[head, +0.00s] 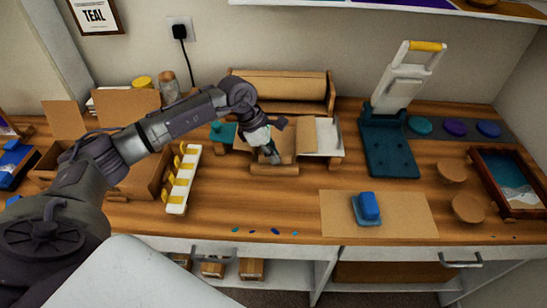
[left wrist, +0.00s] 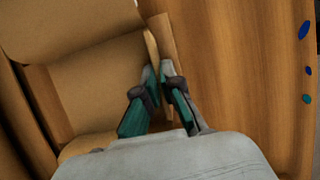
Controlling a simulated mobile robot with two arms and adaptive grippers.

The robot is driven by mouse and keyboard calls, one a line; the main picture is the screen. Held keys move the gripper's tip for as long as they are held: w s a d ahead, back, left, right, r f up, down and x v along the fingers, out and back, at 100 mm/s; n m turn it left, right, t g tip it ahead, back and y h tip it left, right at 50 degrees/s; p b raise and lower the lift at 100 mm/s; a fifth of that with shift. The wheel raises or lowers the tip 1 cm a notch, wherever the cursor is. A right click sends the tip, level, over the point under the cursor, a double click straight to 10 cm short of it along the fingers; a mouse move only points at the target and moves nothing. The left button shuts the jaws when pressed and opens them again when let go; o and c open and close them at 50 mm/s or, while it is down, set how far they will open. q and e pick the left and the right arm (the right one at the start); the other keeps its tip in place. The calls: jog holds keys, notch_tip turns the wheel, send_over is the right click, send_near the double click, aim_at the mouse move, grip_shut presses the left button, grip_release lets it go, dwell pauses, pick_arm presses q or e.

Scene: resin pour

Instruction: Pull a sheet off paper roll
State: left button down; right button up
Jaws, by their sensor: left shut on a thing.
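The brown paper roll (head: 282,86) lies in a wooden holder at the back of the bench. A brown paper sheet (head: 283,146) shows in front of it; it also fills the left part of the left wrist view (left wrist: 95,85). My left gripper (head: 272,155) is at the sheet's front edge, just behind a wooden bar (head: 274,169). In the left wrist view its teal-padded fingers (left wrist: 160,72) are close together, shut on the edge of the paper. The gripped edge is partly hidden by the fingers. My right gripper is not in view.
A white rack with yellow parts (head: 182,180) and cardboard boxes (head: 130,105) stand left. A teal-based press (head: 388,148) stands right of the roll. A blue block (head: 368,206) sits on a brown mat (head: 410,212) near the front edge. A framed blue piece (head: 505,178) lies far right.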

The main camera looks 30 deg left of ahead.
pick_arm(q)
jog(key=shift+s, duration=0.1)
jog(key=shift+d, duration=0.1)
jog(key=c, duration=1.8)
grip_release()
jog(key=o, duration=0.5)
jog(key=shift+s, duration=0.1)
jog(key=shift+r, duration=0.2)
jog(key=v, duration=1.1)
jog(key=shift+a+r, duration=0.25)
jog(key=shift+r, duration=0.05)
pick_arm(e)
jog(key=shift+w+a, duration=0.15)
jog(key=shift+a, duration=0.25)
